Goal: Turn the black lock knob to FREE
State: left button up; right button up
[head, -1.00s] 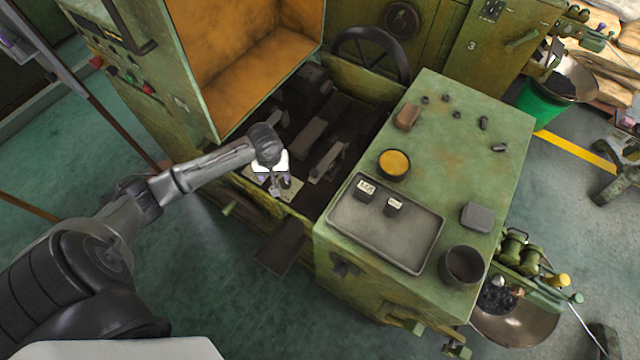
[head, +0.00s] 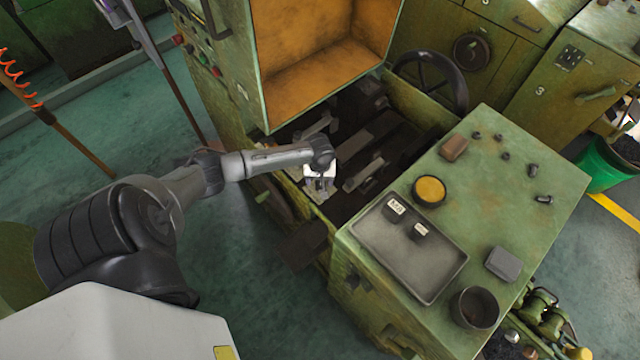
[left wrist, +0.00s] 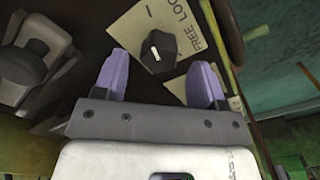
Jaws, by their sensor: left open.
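The black lock knob (left wrist: 158,50) shows in the left wrist view on a pale plate (left wrist: 128,28) lettered "FREE" and "LOC", the rest of that word being cut off. A light pointer mark shows on the knob's near side. My left gripper (left wrist: 162,78) is open, its two purple fingers on either side of the knob and a little short of it in the picture. I cannot tell whether they touch it. In the head view my left gripper (head: 319,185) is over the machine's near-left edge and hides the knob. My right gripper is not in view.
A green machine top (head: 540,180) stands to the right with a grey tray (head: 400,260), a yellow-topped tin (head: 430,190) and a dark cup (head: 474,308). An orange-lined open guard (head: 310,60) rises behind my gripper. A handwheel (head: 440,75) is at the back.

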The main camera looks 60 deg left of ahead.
pick_arm(q)
jog(key=shift+f, duration=1.3)
jog(key=c, duration=0.9)
